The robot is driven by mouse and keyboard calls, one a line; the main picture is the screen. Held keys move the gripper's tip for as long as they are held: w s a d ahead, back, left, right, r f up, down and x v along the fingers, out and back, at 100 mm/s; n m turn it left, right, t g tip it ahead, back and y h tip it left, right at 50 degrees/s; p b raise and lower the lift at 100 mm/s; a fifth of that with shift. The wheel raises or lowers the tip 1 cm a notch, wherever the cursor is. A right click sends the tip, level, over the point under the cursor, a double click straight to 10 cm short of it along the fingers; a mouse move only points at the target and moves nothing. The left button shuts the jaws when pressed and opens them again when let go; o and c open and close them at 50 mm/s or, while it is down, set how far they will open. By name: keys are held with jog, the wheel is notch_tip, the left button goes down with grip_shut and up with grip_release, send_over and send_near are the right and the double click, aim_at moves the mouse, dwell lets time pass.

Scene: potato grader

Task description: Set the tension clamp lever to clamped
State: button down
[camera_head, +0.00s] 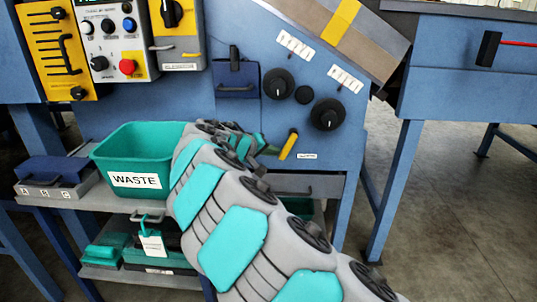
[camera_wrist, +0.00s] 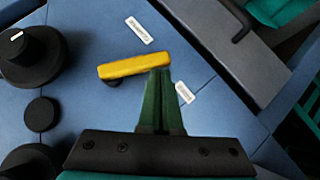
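The yellow lever (camera_head: 288,145) is on the blue machine panel, standing tilted from its dark pivot, to the right of my arm. In the wrist view the lever (camera_wrist: 130,67) lies nearly crosswise, with its dark pivot under its left part. My gripper (camera_wrist: 161,73) has its green fingers together, with nothing visible between them. The fingertips are at the lever's right end, just below its edge; I cannot tell whether they touch it. In the head view my gripper (camera_head: 270,150) is small, just left of the lever. Small white labels (camera_wrist: 140,30) (camera_wrist: 185,93) flank the lever; their text is unreadable.
Black knobs (camera_head: 278,83) (camera_head: 327,114) sit above the lever, with a small round black button (camera_head: 304,95) between them. A green WASTE bin (camera_head: 137,155) stands on a shelf at left. A grey ledge with a dark handle (camera_wrist: 237,18) is beyond the panel.

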jog(key=shift+d+f+b, duration=0.5)
jog(key=shift+f+b, duration=0.2)
jog(key=shift+r, duration=0.25)
jog(key=shift+r+p, duration=0.4)
jog(key=shift+r, duration=0.3)
jog(key=shift+a, duration=0.15)
jog(key=v, duration=0.7)
jog(key=shift+s+r, duration=0.2)
jog(key=shift+s, duration=0.1)
jog(key=shift+a, duration=0.1)
